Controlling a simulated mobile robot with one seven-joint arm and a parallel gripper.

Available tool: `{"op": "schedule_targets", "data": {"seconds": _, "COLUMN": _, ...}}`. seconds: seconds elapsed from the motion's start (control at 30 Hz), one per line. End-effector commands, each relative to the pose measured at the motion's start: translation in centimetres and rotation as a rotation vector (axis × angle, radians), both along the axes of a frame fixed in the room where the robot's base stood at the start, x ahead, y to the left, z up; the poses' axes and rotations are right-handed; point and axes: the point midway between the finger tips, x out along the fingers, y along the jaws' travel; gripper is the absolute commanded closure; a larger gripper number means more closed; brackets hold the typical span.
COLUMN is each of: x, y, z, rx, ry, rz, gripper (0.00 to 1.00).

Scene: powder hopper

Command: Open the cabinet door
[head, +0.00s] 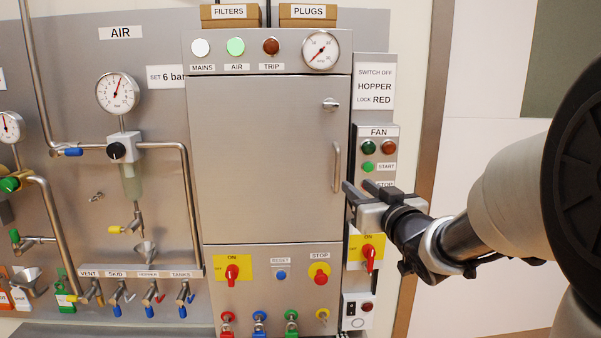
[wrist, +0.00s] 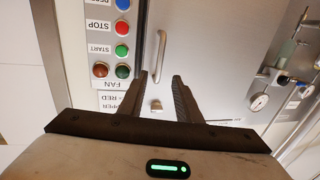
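The grey metal cabinet door (head: 262,150) is shut flush in its cabinet. A vertical bar handle (head: 337,167) is on its right side, and a small silver latch (head: 330,104) sits above it. My gripper (head: 359,186) is just right of the handle's lower end and apart from it, its fingers pointing left toward the cabinet. In the wrist view, which is upside down, the two dark fingers (wrist: 160,77) are spread with nothing between them. The handle (wrist: 161,54) shows beyond the fingertips, and the latch (wrist: 155,104) shows in the gap, farther back.
A fan box (head: 378,150) with buttons and a yellow switch plate (head: 366,250) stand right of the cabinet, close to my gripper. Pipes and an air gauge (head: 118,92) are on the left. Filters (head: 230,15) and plugs boxes (head: 308,15) sit on top.

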Motion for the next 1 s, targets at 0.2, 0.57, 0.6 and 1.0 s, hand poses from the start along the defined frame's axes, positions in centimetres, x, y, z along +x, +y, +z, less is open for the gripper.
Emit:
{"op": "schedule_targets", "data": {"seconds": 0.2, "x": 4.9, "y": 1.0, "z": -0.1, "rx": 0.002, "ry": 0.001, "rz": 0.001, "gripper": 0.69}}
{"op": "schedule_targets", "data": {"seconds": 0.57, "x": 11.7, "y": 2.3, "z": 0.0, "rx": 0.001, "ry": 0.001, "rz": 0.000, "gripper": 0.69}}
{"op": "schedule_targets", "data": {"seconds": 0.6, "x": 12.2, "y": 2.4, "z": 0.0, "rx": 0.001, "ry": 0.000, "rz": 0.000, "gripper": 0.69}}
{"op": "schedule_targets", "data": {"seconds": 1.0, "x": 13.6, "y": 2.7, "z": 0.0, "rx": 0.000, "ry": 0.001, "rz": -0.002, "gripper": 0.69}}
